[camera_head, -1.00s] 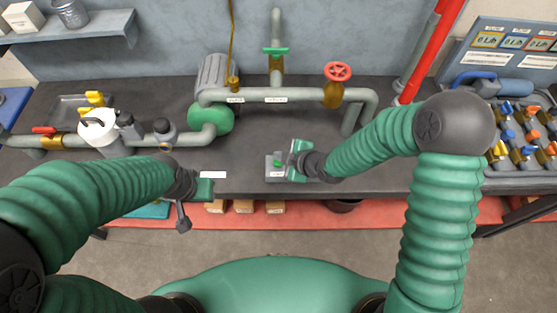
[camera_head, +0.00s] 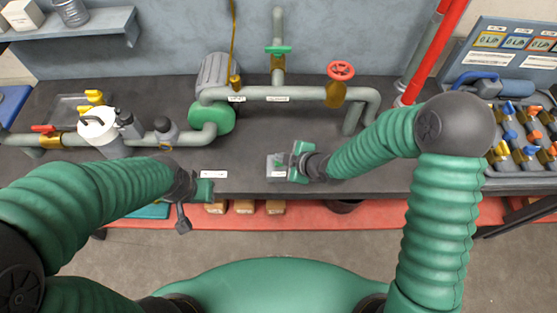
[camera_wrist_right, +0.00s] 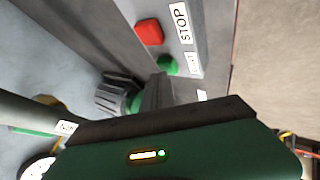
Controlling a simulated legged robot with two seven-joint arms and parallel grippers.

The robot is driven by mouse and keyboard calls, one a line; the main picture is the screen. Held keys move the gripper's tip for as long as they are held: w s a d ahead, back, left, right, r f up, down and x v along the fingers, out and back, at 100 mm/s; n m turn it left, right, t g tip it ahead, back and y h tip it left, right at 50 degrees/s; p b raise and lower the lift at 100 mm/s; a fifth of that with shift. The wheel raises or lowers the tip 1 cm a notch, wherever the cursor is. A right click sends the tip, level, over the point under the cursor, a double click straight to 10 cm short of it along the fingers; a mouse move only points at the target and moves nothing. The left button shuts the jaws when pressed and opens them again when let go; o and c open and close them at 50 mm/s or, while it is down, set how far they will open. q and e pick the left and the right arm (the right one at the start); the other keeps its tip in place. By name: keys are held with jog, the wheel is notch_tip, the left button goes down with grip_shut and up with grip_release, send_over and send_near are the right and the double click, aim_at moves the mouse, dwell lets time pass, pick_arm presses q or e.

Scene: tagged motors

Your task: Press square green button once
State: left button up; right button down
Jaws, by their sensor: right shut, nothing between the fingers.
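The grey button box (camera_head: 279,174) sits on the dark bench near its front edge, left of my right gripper (camera_head: 284,161). In the right wrist view the box (camera_wrist_right: 200,82) carries a red square button (camera_wrist_right: 149,31) by a STOP label and a green button (camera_wrist_right: 167,64) by a second label. My right gripper (camera_wrist_right: 158,88) is shut and empty, its fingertips just beside the green button; I cannot tell whether they touch it. The green button is hidden in the head view. My left gripper (camera_head: 204,190) hangs near the bench's front edge, its jaw state unclear.
A pipe (camera_head: 300,94) with a red valve wheel (camera_head: 340,70) and a green-ended motor (camera_head: 212,110) stands behind the box. A white canister (camera_head: 97,130) is at left. A tray of valves (camera_head: 525,178) lies at right.

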jog(key=shift+d+f, duration=0.2)
jog(key=shift+f, duration=0.15)
jog(key=shift+r, duration=0.15)
dwell(0.3)
jog(key=shift+a+r+p, duration=0.25)
jog(key=shift+r+p, duration=0.15)
jog(key=shift+r, duration=0.35)
notch_tip(320, 180, up, 5)
jog(key=p, duration=0.4)
jog(key=shift+r, duration=0.1)
dwell(0.5)
